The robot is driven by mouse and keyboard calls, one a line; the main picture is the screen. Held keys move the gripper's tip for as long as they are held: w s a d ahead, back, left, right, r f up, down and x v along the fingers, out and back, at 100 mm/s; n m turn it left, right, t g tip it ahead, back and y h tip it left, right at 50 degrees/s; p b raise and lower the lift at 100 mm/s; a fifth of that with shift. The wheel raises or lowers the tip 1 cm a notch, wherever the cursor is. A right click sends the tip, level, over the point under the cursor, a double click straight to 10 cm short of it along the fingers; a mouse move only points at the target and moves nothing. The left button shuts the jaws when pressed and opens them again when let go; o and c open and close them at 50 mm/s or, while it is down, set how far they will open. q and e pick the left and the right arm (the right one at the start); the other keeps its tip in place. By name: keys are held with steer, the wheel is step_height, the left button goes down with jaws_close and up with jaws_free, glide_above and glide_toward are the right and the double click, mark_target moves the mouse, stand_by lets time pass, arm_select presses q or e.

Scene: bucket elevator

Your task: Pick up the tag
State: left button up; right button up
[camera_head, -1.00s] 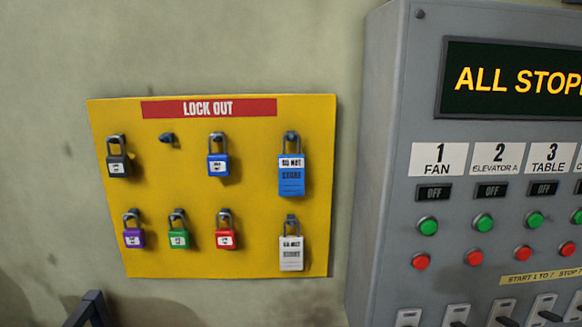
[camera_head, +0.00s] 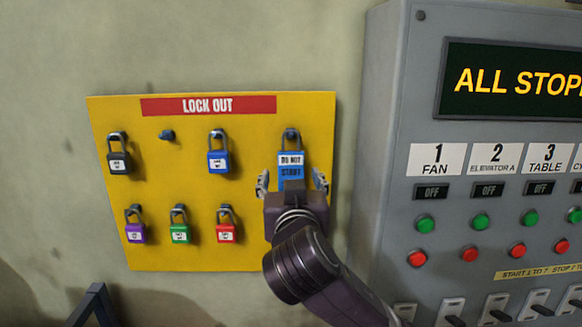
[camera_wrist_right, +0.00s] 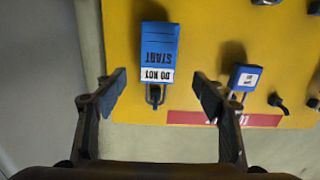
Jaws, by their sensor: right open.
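The blue "DO NOT START" tag (camera_head: 291,166) hangs from a peg at the upper right of the yellow lock out board (camera_head: 190,190). My right gripper (camera_head: 291,180) is open in front of the tag, its fingers to either side of it and its wrist covering the tag's lower part. In the right wrist view, the tag (camera_wrist_right: 158,52) appears upside down, between and beyond the open fingers (camera_wrist_right: 160,88), with no contact visible. The white tag seen earlier below it is hidden behind my right arm. My left gripper is not in view.
Black (camera_head: 118,158), blue (camera_head: 218,158), purple (camera_head: 135,230), green (camera_head: 180,230) and red (camera_head: 226,230) padlocks hang on the board. One upper peg (camera_head: 167,135) is bare. A grey control panel (camera_head: 385,150) with buttons and switches stands close on the right.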

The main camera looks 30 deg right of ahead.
mark_target(291, 161)
steer(key=p+x, duration=0.1)
steer(key=x, duration=0.1)
steer(key=r+p+x, duration=0.1)
steer(key=x, duration=0.1)
steer(key=p+x, duration=0.1)
steer(key=x, duration=0.2)
steer(key=shift+d+r+p, duration=0.15)
steer(key=shift+d+p, duration=0.1)
steer(key=shift+p, duration=0.1)
steer(key=shift+w+d, duration=0.1)
steer(key=shift+w, duration=0.15)
steer(key=c, duration=1.3)
